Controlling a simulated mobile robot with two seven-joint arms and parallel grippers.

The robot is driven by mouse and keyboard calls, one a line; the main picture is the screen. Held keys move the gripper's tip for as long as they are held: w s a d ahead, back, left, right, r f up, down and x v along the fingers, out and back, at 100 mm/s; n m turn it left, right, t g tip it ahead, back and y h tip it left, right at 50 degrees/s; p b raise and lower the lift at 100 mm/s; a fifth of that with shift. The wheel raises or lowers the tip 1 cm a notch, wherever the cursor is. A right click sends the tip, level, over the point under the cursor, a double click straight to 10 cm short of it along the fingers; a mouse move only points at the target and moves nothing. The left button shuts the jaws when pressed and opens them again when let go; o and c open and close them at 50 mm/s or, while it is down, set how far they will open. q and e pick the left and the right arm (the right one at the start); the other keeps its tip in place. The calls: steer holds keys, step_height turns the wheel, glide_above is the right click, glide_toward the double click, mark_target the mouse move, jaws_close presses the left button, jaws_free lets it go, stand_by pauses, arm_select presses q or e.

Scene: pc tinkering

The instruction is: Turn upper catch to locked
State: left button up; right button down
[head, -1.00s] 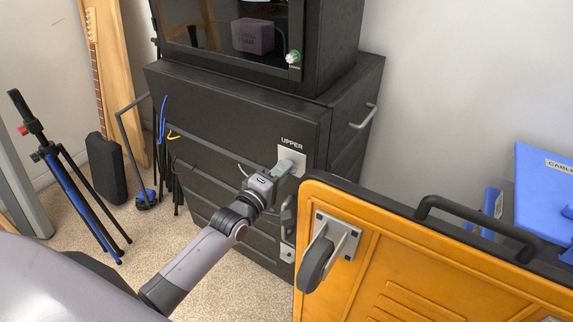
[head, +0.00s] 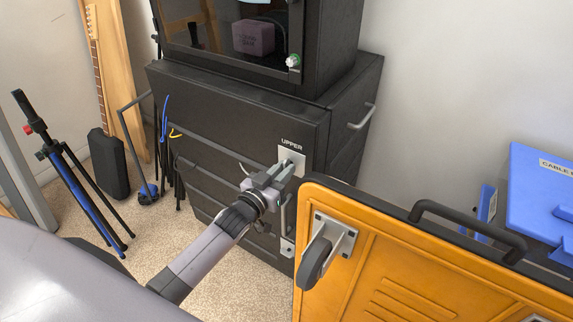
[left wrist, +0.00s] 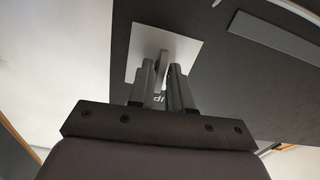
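The upper catch is a small grey lever on a pale square plate (head: 292,158) below the word UPPER on the black cabinet. In the left wrist view, the catch lever (left wrist: 162,64) stands between my two fingers, with the plate (left wrist: 184,48) behind it. My left gripper (head: 279,174) is at the plate, its fingers closed in on both sides of the lever with little or no visible gap. The fingers hide part of the lever in the head view. My right gripper is not in view.
An orange wheeled case (head: 420,260) stands close at the right of my left gripper. A second pale plate (head: 288,247) is lower on the black cabinet (head: 240,110). A tripod (head: 75,185) and a dark case (head: 107,163) stand at the left. Carpet is clear below the arm.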

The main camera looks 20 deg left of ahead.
arm_select(q)
steer(key=shift+o, duration=0.4)
steer(key=shift+s+a+p, duration=0.25)
steer(key=shift+s+p, duration=0.65)
steer(key=shift+s, duration=0.6)
steer(key=shift+s+a+p, duration=0.2)
steer(key=shift+s+p, duration=0.65)
steer(key=shift+s, duration=0.6)
steer(key=s+a, duration=0.1)
steer(key=s, duration=0.6)
steer(key=shift+s, duration=0.1)
